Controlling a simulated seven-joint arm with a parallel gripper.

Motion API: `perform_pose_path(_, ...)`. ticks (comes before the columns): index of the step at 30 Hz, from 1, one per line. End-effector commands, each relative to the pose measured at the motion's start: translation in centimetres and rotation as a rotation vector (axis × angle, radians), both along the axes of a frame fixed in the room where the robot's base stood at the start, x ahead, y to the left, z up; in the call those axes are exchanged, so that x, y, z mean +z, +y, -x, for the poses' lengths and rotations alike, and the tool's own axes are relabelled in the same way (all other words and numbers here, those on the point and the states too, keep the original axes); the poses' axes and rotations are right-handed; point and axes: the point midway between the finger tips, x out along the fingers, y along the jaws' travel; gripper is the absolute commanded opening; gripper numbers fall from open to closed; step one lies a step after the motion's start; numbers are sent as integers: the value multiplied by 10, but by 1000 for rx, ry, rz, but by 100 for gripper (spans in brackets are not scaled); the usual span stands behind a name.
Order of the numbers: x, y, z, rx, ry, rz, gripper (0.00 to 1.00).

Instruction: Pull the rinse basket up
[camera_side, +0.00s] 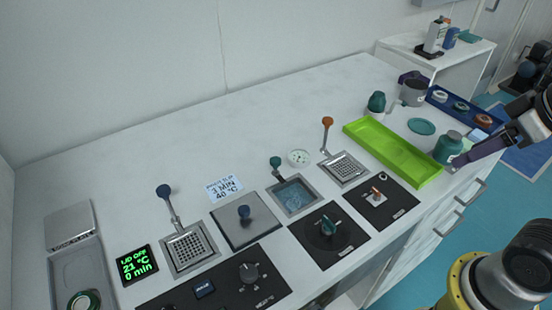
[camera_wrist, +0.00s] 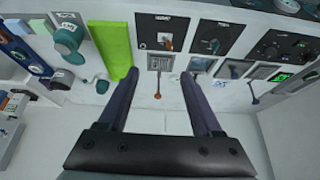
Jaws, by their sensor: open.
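Three wire-mesh baskets with upright handles sit in wells in the white bench; no readable label tells me which is the rinse basket. One has an orange-knobbed handle (camera_side: 327,122) over a grey mesh (camera_side: 346,168). One has a teal-knobbed handle (camera_side: 275,162) at a well of bluish liquid (camera_side: 293,195). One has a blue-knobbed handle (camera_side: 164,191) over a mesh (camera_side: 189,248). My gripper (camera_side: 465,160) is open and empty at the right, past the green tray, away from all three. In the wrist view its fingers (camera_wrist: 159,77) stand apart, with the orange knob (camera_wrist: 157,95) seen between them.
A bright green tray (camera_side: 393,151) lies between my gripper and the baskets. Black control panels with knobs (camera_side: 328,232) line the front, and a lidded well (camera_side: 246,220) sits between baskets.

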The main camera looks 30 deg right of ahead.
Motion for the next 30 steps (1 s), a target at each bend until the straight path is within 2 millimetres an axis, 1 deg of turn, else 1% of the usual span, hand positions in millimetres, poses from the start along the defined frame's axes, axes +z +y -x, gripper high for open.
perform_pose_path(1,14,0,-9,-1,-4,-2,66)
perform_pose_path(3,34,2,-24,3,3,-4,66)
perform_pose_path(5,50,4,-41,10,16,-5,66)
perform_pose_path(7,67,8,-63,20,36,-8,66)
perform_pose_path(8,73,10,-72,26,46,-8,66)
perform_pose_path(9,80,14,-86,33,60,-9,66)
perform_pose_path(11,88,19,-108,45,82,-9,66)
perform_pose_path(12,93,23,-122,55,98,-8,66)
perform_pose_path(14,97,30,-145,68,122,-7,66)
perform_pose_path(15,98,36,-160,78,137,-6,66)
perform_pose_path(19,94,56,-208,111,193,-1,66)
perform_pose_path(21,86,68,-233,128,223,3,66)
perform_pose_path(23,76,79,-254,144,252,8,66)
perform_pose_path(24,68,87,-267,154,270,11,66)
perform_pose_path(26,54,100,-286,170,300,17,66)
perform_pose_path(27,43,108,-298,182,318,21,66)
perform_pose_path(29,25,121,-313,199,348,28,66)
perform_pose_path(30,12,130,-322,210,366,33,66)
